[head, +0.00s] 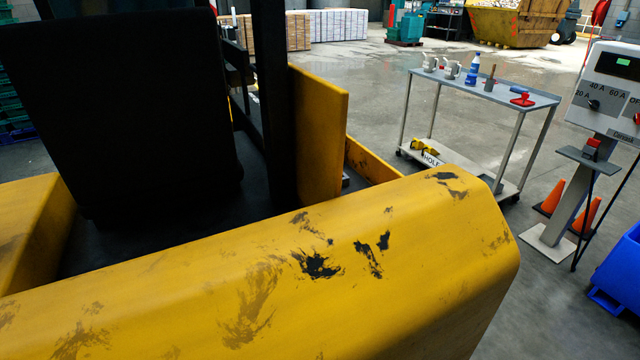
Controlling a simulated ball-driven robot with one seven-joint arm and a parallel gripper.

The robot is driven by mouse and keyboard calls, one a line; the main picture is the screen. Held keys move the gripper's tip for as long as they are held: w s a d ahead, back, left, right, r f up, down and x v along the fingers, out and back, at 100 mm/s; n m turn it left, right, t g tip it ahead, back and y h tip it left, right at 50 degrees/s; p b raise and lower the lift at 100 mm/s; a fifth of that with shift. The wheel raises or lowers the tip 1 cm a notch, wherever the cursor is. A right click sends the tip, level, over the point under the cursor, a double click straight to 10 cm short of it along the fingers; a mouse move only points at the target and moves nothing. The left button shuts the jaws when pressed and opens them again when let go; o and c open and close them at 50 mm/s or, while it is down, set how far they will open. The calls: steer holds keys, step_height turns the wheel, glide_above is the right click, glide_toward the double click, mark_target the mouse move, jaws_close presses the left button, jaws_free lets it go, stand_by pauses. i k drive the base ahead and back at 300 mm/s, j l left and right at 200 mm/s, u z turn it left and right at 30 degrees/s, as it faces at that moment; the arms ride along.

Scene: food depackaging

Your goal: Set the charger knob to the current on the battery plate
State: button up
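The charger (604,95) is a pale box on a post at the right edge, cut off by the frame. Its face has a dark display with a green patch, a dark knob (593,104) on a grey panel, and labels that read about 20 A, 40 A and 60 A. The knob's exact pointing is too small to tell. No battery plate can be made out. A yellow forklift-like vehicle (400,235) with scuffed paint fills the foreground. My gripper is not in view.
A grey trolley (541,97) holds bottles, cups and a red item; a sign and yellow item lie on its lower shelf. Orange cones (587,214) stand behind the charger post. A blue bin (618,272) is at right. Open floor (390,120) lies left of the trolley.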

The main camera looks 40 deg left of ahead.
mark_target(594, 104)
steer(key=i+l, duration=0.35)
steer(key=i, duration=0.25)
steer(key=i+l, duration=0.4)
steer(key=i, duration=0.2)
steer(key=i+l, duration=0.35)
steer(key=i, duration=0.25)
steer(key=i+l, duration=0.4)
steer(key=i, duration=0.2)
steer(key=i+l+u, duration=0.1)
steer(key=i+l, duration=0.25)
steer(key=i, duration=0.3)
steer(key=u, duration=0.45)
steer(key=i+l+u, duration=0.1)
steer(key=u, duration=0.35)
steer(key=l+u, duration=0.1)
steer(key=u, duration=0.3)
steer(key=l+u, duration=0.15)
steer(key=u, duration=1.25)
steer(key=i+l+z, duration=0.1)
steer(key=l+z, duration=0.25)
steer(key=i+z, duration=0.15)
steer(key=z, duration=0.25)
